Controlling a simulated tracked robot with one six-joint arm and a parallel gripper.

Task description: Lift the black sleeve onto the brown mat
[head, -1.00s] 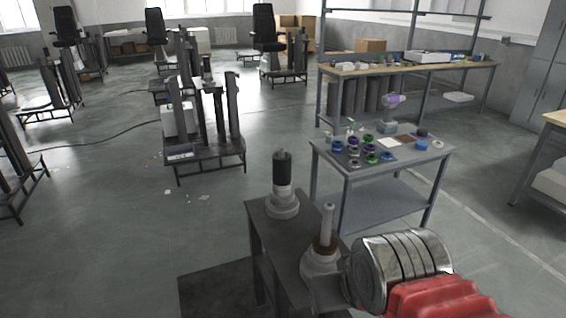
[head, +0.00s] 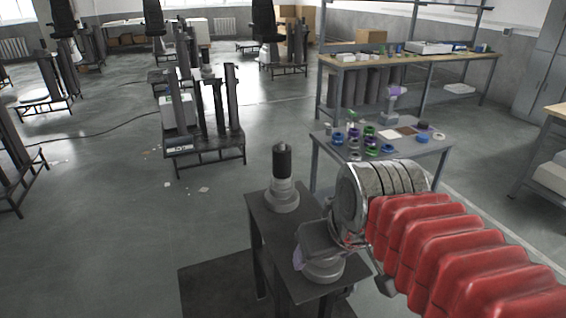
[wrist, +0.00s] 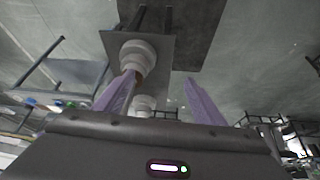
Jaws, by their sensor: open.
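The black sleeve (head: 282,160) stands upright on a grey-white column base (head: 282,194) at the far end of a small dark stand (head: 258,235). The brown mat (head: 407,131) is a small flat square on the grey table to the right, and looks empty. My gripper (head: 300,258) is over the near column (head: 325,270) on the same stand, apart from the black sleeve. Its body hides the top of that column. In the wrist view its two purple fingers (wrist: 158,88) are spread, with nothing clearly between them. I cannot make out the black sleeve there.
The grey table (head: 440,147) also holds a white mat (head: 388,134), several coloured rings and a small device (head: 391,105). A long workbench (head: 410,62) stands behind it. Open floor (head: 130,230) lies left of the stand.

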